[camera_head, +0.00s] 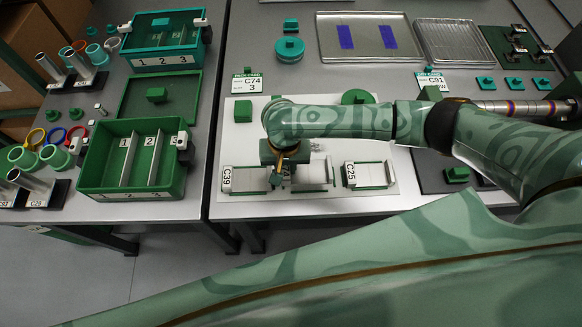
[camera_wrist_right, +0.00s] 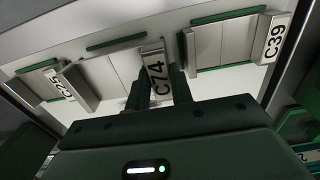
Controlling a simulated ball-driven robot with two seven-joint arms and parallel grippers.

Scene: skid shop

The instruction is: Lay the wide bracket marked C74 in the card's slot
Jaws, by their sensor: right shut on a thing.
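The wide bracket marked C74 (camera_wrist_right: 157,72) is between the fingers of my right gripper (camera_wrist_right: 161,88); its label faces the wrist camera. In the head view my right gripper (camera_head: 286,180) comes down at the middle bracket's left end and covers most of its label; the pale plate (camera_head: 316,174) shows to the right. I cannot tell whether it is lifted off the white board. The card (camera_head: 247,82) at the board's back left reads C74 and 3. A green tray (camera_head: 131,190) at left has two dividers and empty compartments; its front reads 1, 2, 3. My left gripper is not in view.
Bracket C39 (camera_head: 245,180) lies left of my gripper and bracket C25 (camera_head: 371,175) right, on the white board (camera_head: 240,135). A teal tray (camera_head: 160,58) numbered 1, 2, 3 stands behind the green one. A floor gap separates the two tables. Tubes and rings crowd the far left.

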